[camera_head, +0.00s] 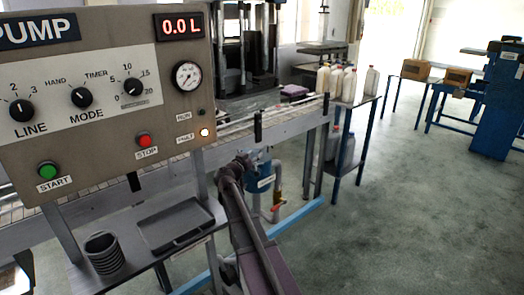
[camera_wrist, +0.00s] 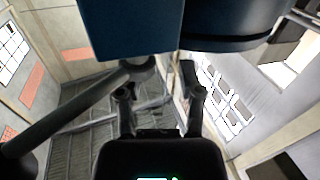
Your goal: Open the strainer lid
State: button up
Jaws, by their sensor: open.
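The blue strainer (camera_head: 262,180) stands below the conveyor in the head view, partly hidden behind my arm. My gripper (camera_head: 245,160) is beside its upper part, small and dark there. In the wrist view a large dark blue body (camera_wrist: 232,22), which looks like the strainer, fills the top, with a blue block-shaped part beside it. My gripper (camera_wrist: 160,95) is open below it, its two fingers apart. A dark grey bar (camera_wrist: 80,105) runs from the lower left to a rounded end near the left finger. I cannot tell whether it touches the finger. The lid's state is not clear.
The pump panel (camera_head: 105,95) fills the left, reading 0.0 L. The conveyor (camera_head: 285,122) runs behind the strainer. A grey tray (camera_head: 160,238) and a ribbed dark cup (camera_head: 103,252) are at lower left. A bottle table (camera_head: 362,98) stands right; open floor lies beyond.

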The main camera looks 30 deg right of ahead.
aim_at(262, 149)
jog(key=shift+x, duration=2.75)
grip_shut()
